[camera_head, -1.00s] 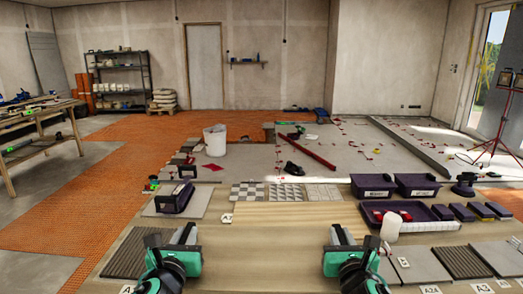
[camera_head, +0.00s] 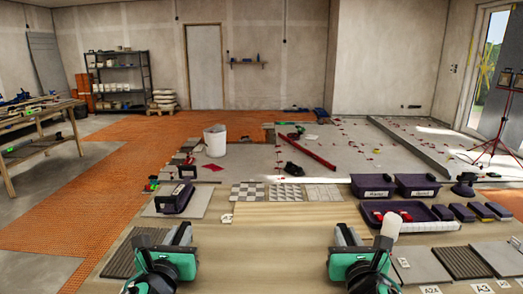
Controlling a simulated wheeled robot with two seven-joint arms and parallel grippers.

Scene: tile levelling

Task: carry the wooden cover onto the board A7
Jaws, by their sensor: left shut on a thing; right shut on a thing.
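The wooden cover (camera_head: 266,255) is a broad light-wood sheet close in front of me. It spans the space between my two grippers, and its colour blends with the bench. My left gripper (camera_head: 184,234) is shut on its left side, and my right gripper (camera_head: 342,235) is shut on its right side. Board A7 (camera_head: 288,211) is a pale, finely striped wooden strip just beyond the cover. Its small white label (camera_head: 227,218) is at its left end, partly hidden. The near part of the board seems hidden by the cover.
Patterned tile samples (camera_head: 285,192) lie behind the board. Purple bins (camera_head: 372,186) and a purple tray (camera_head: 440,226) are at right, with a white cylinder (camera_head: 391,224) close to my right gripper. A dark box (camera_head: 176,197) on a grey tile is at left.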

